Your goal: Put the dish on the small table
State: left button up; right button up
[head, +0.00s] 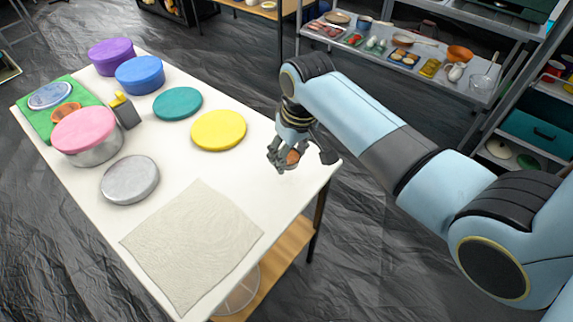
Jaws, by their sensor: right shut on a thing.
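My right gripper (289,160) hangs over the right edge area of the white table (265,175). It is shut on a small orange-brown dish (293,156), mostly hidden by the fingers. I cannot tell whether the dish touches the tabletop. A similar orange-brown dish (65,112) sits on the green mat (62,93) at the table's left end, partly behind a pink-lidded pot. Which table counts as the small one is unclear. A low wooden table (268,12) stands at the top. My left gripper is not in view.
The white table holds a pink-lidded pot (86,135), blue (140,72), purple (111,54), teal (178,103), yellow (218,130) and grey (130,180) round things, and a beige cloth (193,245). Tabletop between the yellow one and my gripper is clear. Shelves (400,60) with food stand behind.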

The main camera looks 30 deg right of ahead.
aim_at(289, 158)
jog(key=shift+w+a+f, duration=0.15)
jog(key=shift+w+f, duration=0.1)
jog(key=shift+f, duration=0.4)
notch_tip(289, 158, down, 3)
jog(key=shift+r, duration=0.2)
jog(key=shift+f, duration=0.25)
jog(key=shift+f+b, duration=0.15)
jog(key=shift+b, duration=0.15)
jog(key=o, duration=0.9)
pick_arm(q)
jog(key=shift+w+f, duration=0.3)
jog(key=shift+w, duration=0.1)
